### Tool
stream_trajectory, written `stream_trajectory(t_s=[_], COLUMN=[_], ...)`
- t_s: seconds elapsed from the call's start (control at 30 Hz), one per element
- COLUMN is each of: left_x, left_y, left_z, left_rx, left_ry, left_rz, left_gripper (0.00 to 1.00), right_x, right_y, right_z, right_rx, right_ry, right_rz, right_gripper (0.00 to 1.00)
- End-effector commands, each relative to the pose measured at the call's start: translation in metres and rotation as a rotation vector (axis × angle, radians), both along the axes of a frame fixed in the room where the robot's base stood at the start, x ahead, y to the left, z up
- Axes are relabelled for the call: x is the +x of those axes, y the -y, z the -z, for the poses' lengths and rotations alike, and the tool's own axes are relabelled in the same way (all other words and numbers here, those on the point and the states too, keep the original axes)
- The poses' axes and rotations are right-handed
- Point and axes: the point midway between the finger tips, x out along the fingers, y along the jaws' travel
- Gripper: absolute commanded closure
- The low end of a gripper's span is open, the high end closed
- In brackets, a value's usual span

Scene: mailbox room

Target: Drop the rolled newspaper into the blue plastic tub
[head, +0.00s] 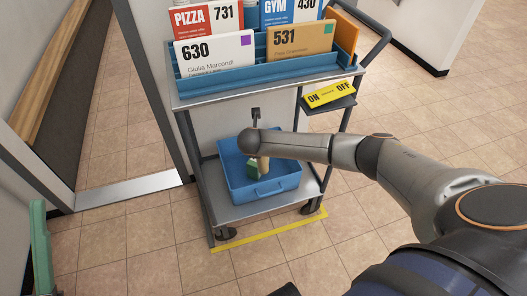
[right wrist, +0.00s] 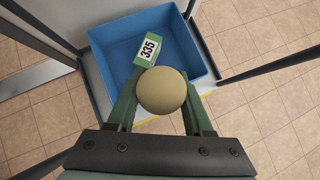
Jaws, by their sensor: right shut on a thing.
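The rolled newspaper (right wrist: 162,90) shows end-on as a round tan shape in the right wrist view; its length is hidden behind that end. My right gripper (right wrist: 160,100) is shut on it, with a green finger on each side. In the head view the tan roll (head: 264,163) points down over the blue plastic tub (head: 267,188). The tub fills the top middle of the right wrist view (right wrist: 112,55). A green finger (head: 40,245) at the left edge of the head view appears to be my left gripper; its opening does not show.
A green piece with a white 335 label (right wrist: 148,49) shows against the tub; I cannot tell if it lies inside. The tub stands on the cart's low shelf (head: 238,211). The cart's upper tray (head: 265,76) holds several numbered cards.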

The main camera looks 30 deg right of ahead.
Motion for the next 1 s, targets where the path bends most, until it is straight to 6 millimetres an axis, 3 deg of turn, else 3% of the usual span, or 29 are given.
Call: stream_trajectory(t_s=[0.07,0.1,0.2,0.4,0.83,1.0], left_x=[-0.014,-0.012,-0.011,-0.009,-0.008,-0.008], left_y=[0.002,0.003,0.004,0.006,0.008,0.011], left_z=[-0.008,0.008,0.027,0.053,0.069,0.103], left_rx=[0.002,-0.005,-0.02,-0.046,-0.053,-0.029], left_ry=[0.084,0.064,0.046,0.02,0.002,0.002], left_rz=[0.02,0.026,0.045,0.076,0.089,0.082], left_gripper=[0.5,0.5,0.5,0.5,0.5,0.5], right_x=[0.002,0.004,0.009,0.017,0.031,0.044], right_y=[0.001,0.003,0.008,0.014,0.026,0.036], right_z=[0.011,0.026,0.047,0.076,0.08,0.085], right_rx=[0.0,-0.001,0.0,0.0,0.068,0.149], right_ry=[0.001,-0.001,0.001,0.001,-0.072,-0.169], right_rz=[0.001,0.002,0.004,0.002,0.006,0.008], right_gripper=[1.0,1.0,1.0,1.0,1.0,1.0])
